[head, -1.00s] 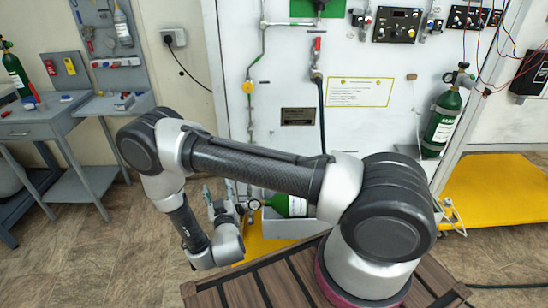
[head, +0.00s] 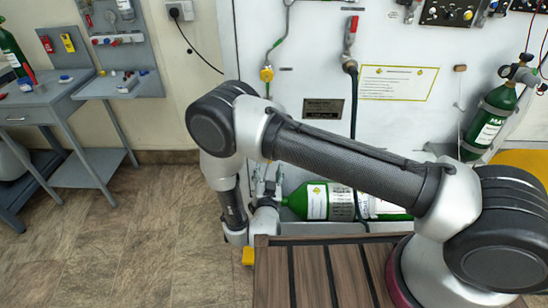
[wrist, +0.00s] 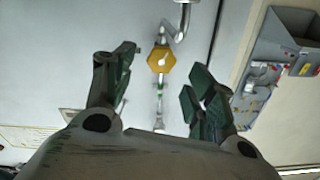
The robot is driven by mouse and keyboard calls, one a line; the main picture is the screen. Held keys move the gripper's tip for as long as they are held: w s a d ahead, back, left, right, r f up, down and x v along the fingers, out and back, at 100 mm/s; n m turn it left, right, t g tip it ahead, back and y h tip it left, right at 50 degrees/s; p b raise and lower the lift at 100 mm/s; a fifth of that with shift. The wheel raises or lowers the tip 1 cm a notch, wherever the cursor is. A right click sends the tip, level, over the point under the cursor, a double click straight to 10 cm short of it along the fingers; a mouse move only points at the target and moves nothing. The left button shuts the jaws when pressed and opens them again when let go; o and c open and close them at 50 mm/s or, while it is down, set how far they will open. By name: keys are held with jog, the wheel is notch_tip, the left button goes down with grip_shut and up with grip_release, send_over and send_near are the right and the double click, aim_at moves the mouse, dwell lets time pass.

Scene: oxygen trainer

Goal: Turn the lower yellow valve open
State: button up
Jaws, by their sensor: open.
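A yellow valve (head: 267,74) sits on a thin grey vertical pipe on the white panel, just above my arm. It is the only yellow valve I can make out. In the wrist view the yellow valve (wrist: 161,59) appears as a six-sided knob with a pale mark, in the gap between the fingers and beyond them. My gripper (head: 266,183) is low in front of the panel, below the valve, partly hidden by my arm. Its dark green fingers (wrist: 160,82) are spread open and empty, apart from the valve.
A green cylinder (head: 318,201) lies at the panel's foot beside my gripper. A red-handled valve with a black hose (head: 350,50) is right of the yellow valve. A grey workbench (head: 40,105) stands at the left, with open floor before it.

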jog(key=w, duration=0.6)
jog(key=shift+w, duration=0.25)
jog(key=shift+c, duration=0.5)
jog(key=c, duration=0.9)
